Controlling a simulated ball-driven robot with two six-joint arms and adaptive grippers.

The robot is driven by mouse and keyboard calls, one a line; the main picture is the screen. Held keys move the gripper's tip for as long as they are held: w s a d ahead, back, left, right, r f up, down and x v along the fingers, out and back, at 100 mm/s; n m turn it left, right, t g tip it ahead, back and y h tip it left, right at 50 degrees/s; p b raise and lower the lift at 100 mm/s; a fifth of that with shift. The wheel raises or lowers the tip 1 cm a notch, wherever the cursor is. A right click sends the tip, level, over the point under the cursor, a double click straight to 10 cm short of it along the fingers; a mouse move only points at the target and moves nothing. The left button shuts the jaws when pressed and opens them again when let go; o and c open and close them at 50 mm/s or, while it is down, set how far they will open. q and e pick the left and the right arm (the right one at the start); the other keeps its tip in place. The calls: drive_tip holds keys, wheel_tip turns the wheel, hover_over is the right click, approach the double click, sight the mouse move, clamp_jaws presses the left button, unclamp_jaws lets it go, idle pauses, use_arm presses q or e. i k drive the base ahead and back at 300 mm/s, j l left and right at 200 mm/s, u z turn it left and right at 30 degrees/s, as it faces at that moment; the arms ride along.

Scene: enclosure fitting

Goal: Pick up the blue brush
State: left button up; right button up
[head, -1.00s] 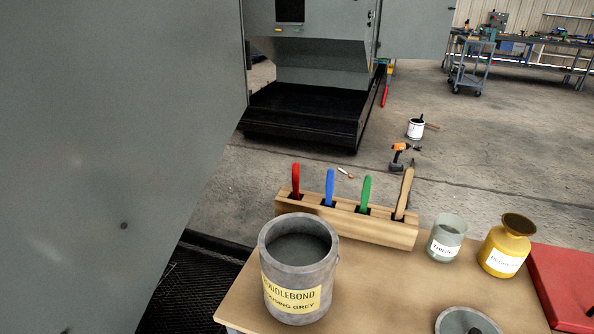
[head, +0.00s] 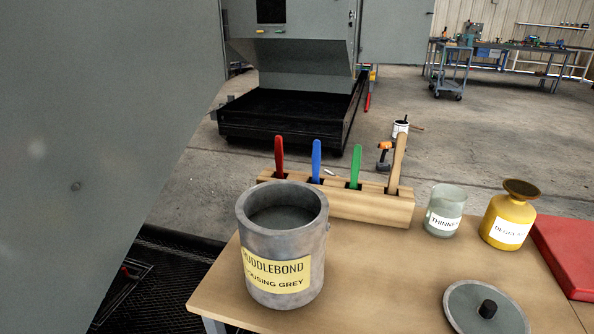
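The blue brush (head: 316,160) stands upright in a wooden rack (head: 365,208) at the back of the table, with only its blue handle showing above the slot. It sits between a red handle (head: 279,157) on its left and a green handle (head: 355,167) on its right. A wooden handle (head: 397,163) stands in the rightmost slot. The lower part of the blue brush is hidden in the rack. Neither of my grippers is in view.
A grey pot (head: 283,245) labelled in yellow stands in front of the rack's left end. A thinner jar (head: 444,211), yellow bottle (head: 510,214), red box (head: 573,250) and round lid (head: 486,309) are to the right. A large grey panel (head: 90,120) fills the left. The table's middle (head: 390,265) is clear.

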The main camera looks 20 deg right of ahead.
sight(317, 155)
drive_tip(key=u, duration=2)
drive_tip(key=l+z, duration=0.1)
drive_tip(key=z, duration=2.7)
drive_tip(key=k+l+u, duration=0.1)
drive_tip(key=u, duration=0.25)
drive_tip(key=k+u, duration=0.55)
drive_tip(key=u, duration=0.2)
